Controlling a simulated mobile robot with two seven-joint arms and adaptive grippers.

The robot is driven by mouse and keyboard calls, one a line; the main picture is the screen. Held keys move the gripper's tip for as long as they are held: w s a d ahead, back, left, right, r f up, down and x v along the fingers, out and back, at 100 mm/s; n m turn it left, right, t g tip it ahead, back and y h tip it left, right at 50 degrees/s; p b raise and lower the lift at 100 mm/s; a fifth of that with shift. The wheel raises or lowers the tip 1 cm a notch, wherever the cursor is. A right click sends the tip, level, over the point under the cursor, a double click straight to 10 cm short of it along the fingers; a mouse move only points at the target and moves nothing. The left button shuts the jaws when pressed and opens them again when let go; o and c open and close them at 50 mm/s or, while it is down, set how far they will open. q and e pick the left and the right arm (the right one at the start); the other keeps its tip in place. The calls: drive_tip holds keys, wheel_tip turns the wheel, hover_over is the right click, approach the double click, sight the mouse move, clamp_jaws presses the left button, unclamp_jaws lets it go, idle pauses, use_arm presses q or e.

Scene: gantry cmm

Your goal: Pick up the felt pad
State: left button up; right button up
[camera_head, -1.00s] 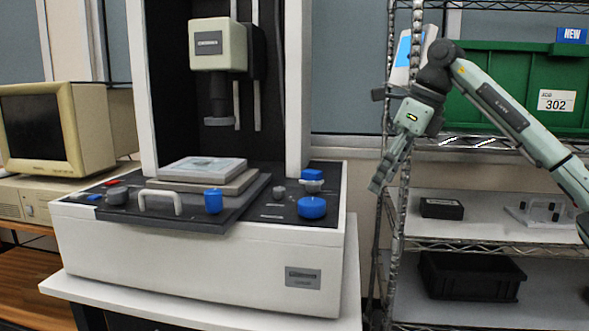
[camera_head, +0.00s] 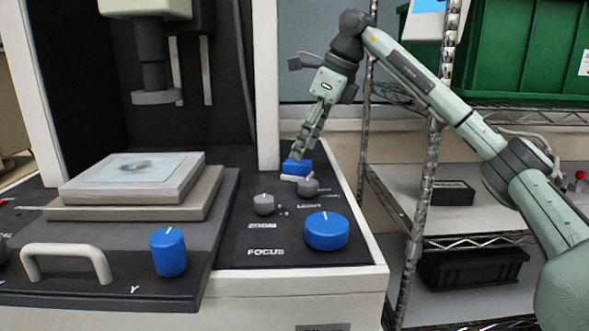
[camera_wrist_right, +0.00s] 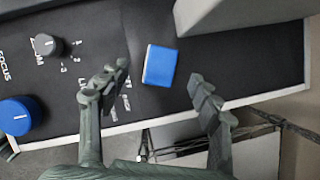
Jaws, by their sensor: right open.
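A small blue rectangular block (camera_head: 297,166), which appears to be the felt pad, lies on the dark control deck (camera_head: 238,190) of the measuring machine, near its back right corner. It also shows in the right wrist view (camera_wrist_right: 159,65), upper middle. My right gripper (camera_head: 303,152) points down just above and behind the pad in the head view. In the right wrist view my right gripper (camera_wrist_right: 156,80) is open, with one finger on each side of the pad and a gap on both sides. Whether the fingertips reach the deck is unclear. My left gripper is not in view.
A grey knob (camera_head: 307,186), a large blue focus knob (camera_head: 326,231) and another small grey knob (camera_head: 263,204) stand in front of the pad. The machine's upright column (camera_head: 268,80) rises close to the left. A wire rack post (camera_head: 428,190) stands to the right.

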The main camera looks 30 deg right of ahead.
sight(297, 163)
drive_tip(key=x, duration=0.5)
drive_tip(key=shift+d, duration=0.1)
drive_tip(key=c, duration=1.3)
drive_tip(key=shift+c, duration=0.2)
drive_tip(key=shift+r, duration=0.15)
drive_tip(key=r, duration=0.4)
drive_tip(key=shift+a+r, duration=0.1)
drive_tip(key=shift+a, duration=0.1)
drive_tip(key=s+a+r, duration=0.3)
drive_tip(key=a+r, duration=0.3)
drive_tip(key=a, duration=0.4)
drive_tip(key=shift+s+a+r, duration=0.2)
drive_tip(key=shift+s+a, duration=0.1)
drive_tip(key=shift+a, duration=0.1)
